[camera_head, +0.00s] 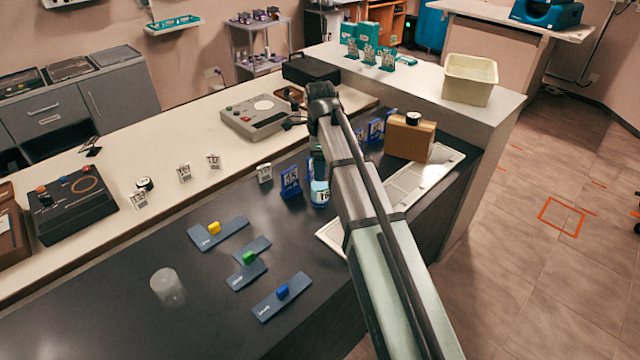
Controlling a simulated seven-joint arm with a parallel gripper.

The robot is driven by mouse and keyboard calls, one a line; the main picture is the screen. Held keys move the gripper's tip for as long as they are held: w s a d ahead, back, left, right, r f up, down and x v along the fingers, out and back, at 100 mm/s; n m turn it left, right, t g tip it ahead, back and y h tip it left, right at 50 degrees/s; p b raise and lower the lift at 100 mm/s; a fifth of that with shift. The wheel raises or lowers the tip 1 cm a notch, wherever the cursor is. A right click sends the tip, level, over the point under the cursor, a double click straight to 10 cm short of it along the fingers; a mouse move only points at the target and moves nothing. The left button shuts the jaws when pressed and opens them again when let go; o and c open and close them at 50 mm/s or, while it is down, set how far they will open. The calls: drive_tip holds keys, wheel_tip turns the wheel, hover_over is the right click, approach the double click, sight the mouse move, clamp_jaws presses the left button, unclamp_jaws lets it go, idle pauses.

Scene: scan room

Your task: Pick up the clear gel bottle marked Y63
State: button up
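A small bottle (319,192) with a pale blue body and a white label stands on the dark counter, partly hidden by my arm. Its label is too small to read surely, so I cannot tell whether it is marked Y63. A clear, cup-like cylinder (167,287) stands at the front left of the counter, with no readable mark. My arm crosses the middle of the view from the lower right. Its dark far end, with my gripper (293,122), is over the back of the counter. The fingers are too small and dark to read, and I see nothing held.
A blue label stand (290,182) is beside the bottle. A brown box (408,137) and white tray (445,158) are to the right. A grey console (255,118) sits behind. The counter's front left is mostly clear.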

drive_tip(key=c, duration=1.3)
